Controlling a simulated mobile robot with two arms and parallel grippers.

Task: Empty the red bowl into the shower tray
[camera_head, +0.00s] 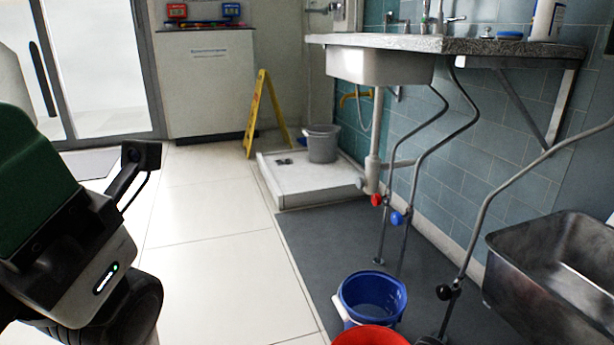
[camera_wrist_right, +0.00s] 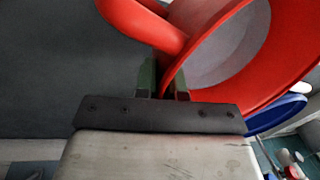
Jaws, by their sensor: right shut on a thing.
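The red bowl (camera_head: 370,337) shows only as a rim at the bottom edge of the head view. In the right wrist view the bowl (camera_wrist_right: 288,50) is large and close, with a pale grey inside; I cannot tell what it holds. My right gripper (camera_wrist_right: 163,82) is shut on its red edge. The shower tray (camera_head: 292,184) is a low white tray on the floor at the back, left of the sink, well away from the bowl. My left arm is at the left of the head view; its gripper fingers do not show.
A blue bucket (camera_head: 372,297) is just beyond the bowl. Pipes (camera_head: 410,180) and a metal basin (camera_head: 555,270) are on the right. The pale floor (camera_head: 205,235) is clear.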

